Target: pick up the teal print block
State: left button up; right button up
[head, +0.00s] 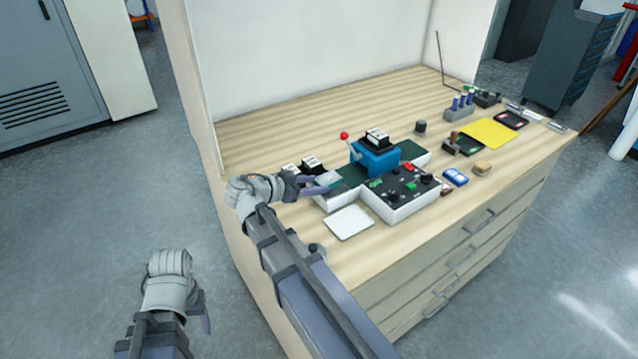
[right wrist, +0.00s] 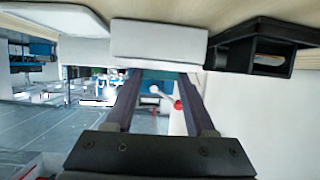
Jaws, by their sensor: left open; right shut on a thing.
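A small block with a pale top (head: 328,178), which I take for the teal print block, sits at the near left end of the dark green bed of the laminating machine. My right gripper (head: 318,184) is shut on it from the left. In the right wrist view a teal strip (right wrist: 162,75) shows between the fingertips; the rest of the block is hard to make out. I cannot tell whether it is clear of the bed. My left gripper (head: 205,315) is open and empty, low over the floor left of the bench.
The blue press (head: 374,160) with a red-knobbed lever and a black-and-white block on top stands beyond. A control box (head: 402,193) is to its right, and a white pad (head: 349,222) lies in front. Black-and-white blocks (head: 311,164) stand behind my right gripper. The back-left benchtop is clear.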

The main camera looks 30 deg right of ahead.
notch_tip(320, 180, up, 10)
jog(key=p, duration=0.9)
jog(key=shift+p, duration=0.4)
jog(key=shift+f, duration=0.1)
